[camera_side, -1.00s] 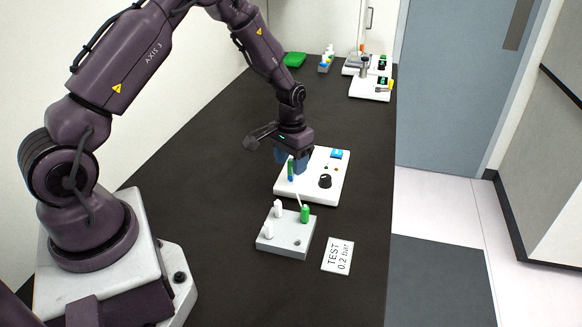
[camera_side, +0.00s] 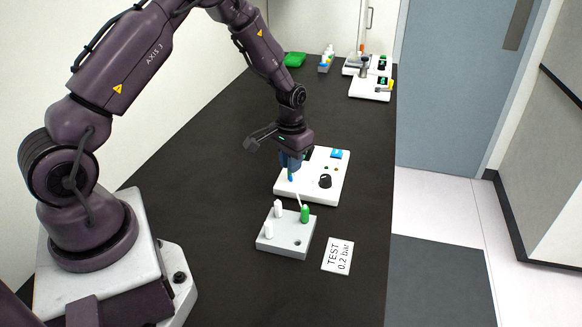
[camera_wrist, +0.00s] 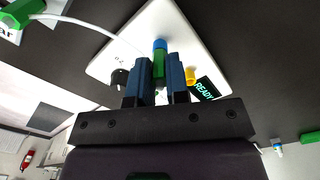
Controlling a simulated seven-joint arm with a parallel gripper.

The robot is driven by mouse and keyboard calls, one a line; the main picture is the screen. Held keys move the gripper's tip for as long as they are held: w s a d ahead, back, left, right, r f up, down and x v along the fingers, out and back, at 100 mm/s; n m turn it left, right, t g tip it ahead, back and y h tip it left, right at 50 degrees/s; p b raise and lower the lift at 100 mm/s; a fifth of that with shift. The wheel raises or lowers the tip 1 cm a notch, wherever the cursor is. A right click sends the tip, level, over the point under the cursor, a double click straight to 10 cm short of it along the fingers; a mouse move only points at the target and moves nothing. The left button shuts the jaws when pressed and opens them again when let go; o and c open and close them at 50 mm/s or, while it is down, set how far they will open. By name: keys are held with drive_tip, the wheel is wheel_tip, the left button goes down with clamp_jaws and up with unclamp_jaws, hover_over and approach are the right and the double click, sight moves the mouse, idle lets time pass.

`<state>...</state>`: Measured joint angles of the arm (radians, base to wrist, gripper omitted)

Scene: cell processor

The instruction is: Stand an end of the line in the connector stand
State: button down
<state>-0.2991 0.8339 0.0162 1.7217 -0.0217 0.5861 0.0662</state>
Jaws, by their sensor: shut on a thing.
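My gripper (camera_side: 290,163) is shut on a green line end with a blue tip (camera_wrist: 159,62), above the left part of the white device. In the wrist view the line end sits between the blue fingers. The grey connector stand (camera_side: 272,246) is on the bench in front of the device. Another green line end (camera_side: 305,213) stands upright at its right side; it also shows in the wrist view (camera_wrist: 22,12). The thin white line (camera_wrist: 85,24) runs from that end towards my gripper. Two white pegs (camera_side: 277,208) stand in the stand, and a dark hole (camera_side: 297,243) shows near its front right.
The white device (camera_side: 312,192) has a black knob (camera_side: 325,181), a blue part (camera_side: 336,154) and a display reading READY (camera_wrist: 207,88). A yellow part (camera_wrist: 190,76) is beside it. A card reading TEST 0.2 bar (camera_side: 338,256) lies right of the stand.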

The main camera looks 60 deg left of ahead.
drive_tip(key=shift+r, duration=0.15)
drive_tip(key=shift+r, duration=0.4)
drive_tip(key=shift+r, duration=0.15)
drive_tip(key=shift+r, duration=0.8)
